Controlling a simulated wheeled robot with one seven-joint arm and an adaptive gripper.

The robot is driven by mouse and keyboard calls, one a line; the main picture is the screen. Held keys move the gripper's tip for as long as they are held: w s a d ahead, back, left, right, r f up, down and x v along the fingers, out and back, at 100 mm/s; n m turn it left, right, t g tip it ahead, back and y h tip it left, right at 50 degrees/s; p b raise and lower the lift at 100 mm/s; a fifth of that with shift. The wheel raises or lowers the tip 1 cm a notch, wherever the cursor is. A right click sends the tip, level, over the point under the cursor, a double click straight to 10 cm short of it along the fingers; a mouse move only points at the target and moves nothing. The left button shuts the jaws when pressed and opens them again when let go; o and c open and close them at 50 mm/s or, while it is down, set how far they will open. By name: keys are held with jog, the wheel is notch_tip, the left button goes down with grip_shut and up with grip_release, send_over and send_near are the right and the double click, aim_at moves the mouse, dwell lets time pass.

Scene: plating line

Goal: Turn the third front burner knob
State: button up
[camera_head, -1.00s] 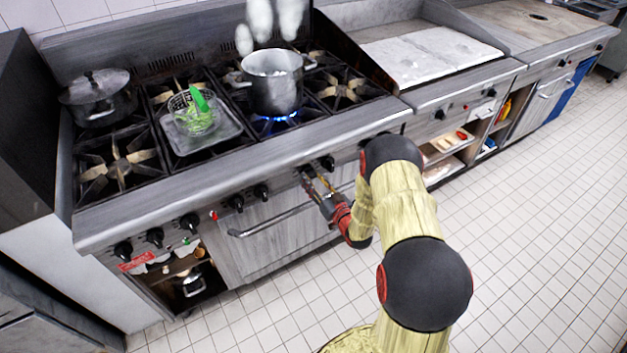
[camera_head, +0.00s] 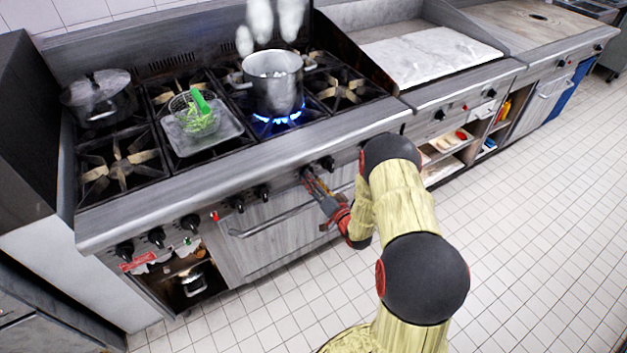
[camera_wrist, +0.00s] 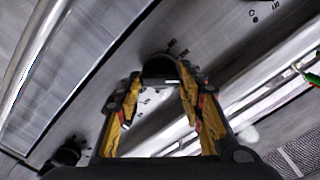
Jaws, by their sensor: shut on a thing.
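The front of the range (camera_head: 250,180) carries a row of black knobs. My gripper (camera_head: 309,174) reaches the panel from the right and is shut on one knob, which its fingers mostly hide in the head view. In the wrist view that black knob (camera_wrist: 160,69) sits between the fingertips of my gripper (camera_wrist: 160,88), against the metal panel with small markings around it. A blue flame (camera_head: 277,122) burns under the steel pot (camera_head: 275,90) on the front burner behind the held knob.
Neighbouring knobs stand left (camera_head: 262,192) and right (camera_head: 327,163) of my fingers. The oven door handle (camera_head: 270,222) runs below. A lidded pot (camera_head: 99,98) and a tray (camera_head: 182,143) with a green-handled basket (camera_head: 196,113) sit on the range. The tiled floor in front is clear.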

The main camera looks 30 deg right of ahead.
jog(key=shift+m, duration=0.4)
jog(key=o, duration=1)
jog(key=shift+o, duration=0.8)
jog(key=s, duration=1.2)
jog(key=shift+d, duration=0.25)
